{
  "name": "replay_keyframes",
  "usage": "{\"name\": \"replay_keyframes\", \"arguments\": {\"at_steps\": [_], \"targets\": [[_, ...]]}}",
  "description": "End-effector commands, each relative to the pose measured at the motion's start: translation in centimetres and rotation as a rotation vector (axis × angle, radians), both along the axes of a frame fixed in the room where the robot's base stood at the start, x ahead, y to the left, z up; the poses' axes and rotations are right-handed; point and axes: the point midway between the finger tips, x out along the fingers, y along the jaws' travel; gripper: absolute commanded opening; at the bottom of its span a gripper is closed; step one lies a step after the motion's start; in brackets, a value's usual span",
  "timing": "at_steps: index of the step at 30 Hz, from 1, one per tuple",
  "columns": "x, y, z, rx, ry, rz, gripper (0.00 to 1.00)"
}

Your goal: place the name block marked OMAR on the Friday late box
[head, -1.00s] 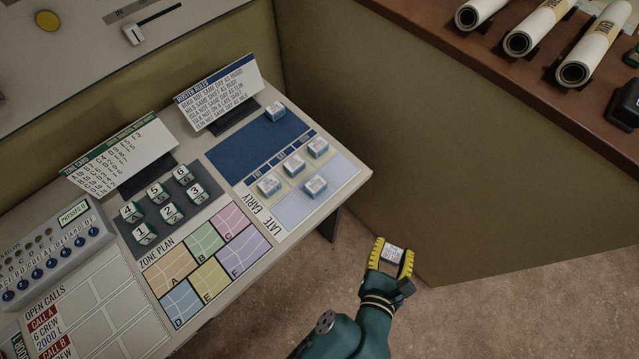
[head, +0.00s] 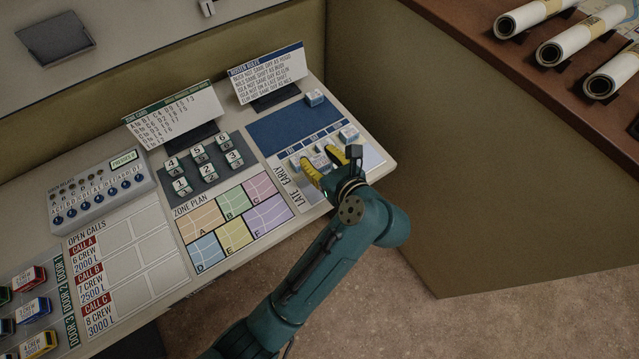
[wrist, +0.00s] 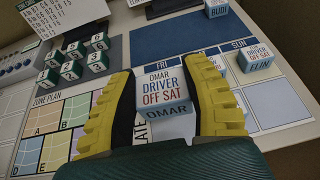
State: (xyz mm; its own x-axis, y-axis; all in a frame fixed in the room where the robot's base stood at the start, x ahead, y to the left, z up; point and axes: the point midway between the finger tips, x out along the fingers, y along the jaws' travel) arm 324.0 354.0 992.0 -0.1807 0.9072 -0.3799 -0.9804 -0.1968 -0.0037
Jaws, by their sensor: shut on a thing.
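The OMAR name block (wrist: 165,105), white on top with a pale blue front, is between the yellow fingers of my gripper (wrist: 165,112) in the wrist view. My gripper (head: 324,163) is shut on it, over the left part of the roster board in the head view. The block's marked faces, "OMAR" and "DRIVER OFF SAT", face the wrist camera. The Friday late box (head: 309,193) is at the board's near left, beside the LATE label, partly covered by my gripper. Whether the block touches the board cannot be told.
The BUDI block (wrist: 217,8) is on the dark blue area; the ELIN block (wrist: 257,57) stands in the Sunday column. Other roster blocks are partly hidden by my gripper. Numbered cubes (head: 205,158) stand left of the board, and the roster rules sign (head: 266,75) stands behind it.

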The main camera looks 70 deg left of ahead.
Motion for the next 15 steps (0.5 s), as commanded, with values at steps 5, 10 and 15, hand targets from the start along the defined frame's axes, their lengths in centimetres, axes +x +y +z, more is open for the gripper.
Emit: {"name": "replay_keyframes", "arguments": {"at_steps": [5,10,15], "targets": [[-1.0,0.6,-1.2,-0.003,0.006,0.056,0.19],[-0.9,0.6,-4.6,-0.003,0.005,0.052,0.19],[-0.9,0.6,-7.3,-0.003,0.006,0.049,0.19]]}}
